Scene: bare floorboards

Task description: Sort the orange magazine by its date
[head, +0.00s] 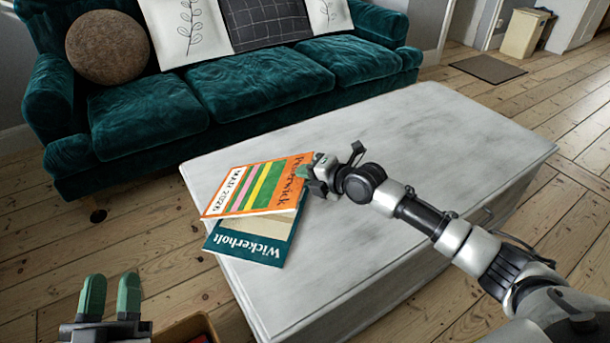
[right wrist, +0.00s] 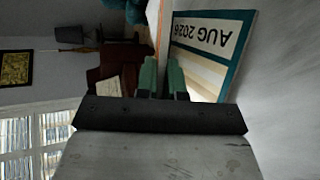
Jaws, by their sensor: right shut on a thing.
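The orange magazine (head: 262,184), titled something like "Petterwick", has coloured stripes and a date that looks like "MAR 2026", though the letters are small. It overlaps a teal magazine (head: 245,246) titled "Wickerholt" on the pale table (head: 400,135). My right gripper (head: 310,178) is shut on the orange magazine's right edge. In the right wrist view the orange magazine (right wrist: 160,28) shows nearly edge-on between the green fingers, and the teal magazine (right wrist: 232,62) shows "AUG" and a year like 2026. My left gripper (head: 111,284) is open and empty, over the floor at lower left.
A brown-rimmed box (head: 205,322) with something red inside stands at the bottom, right of my left gripper. A teal sofa (head: 260,80) runs behind the table. The table's right part is clear. Bare floorboards lie left of the table.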

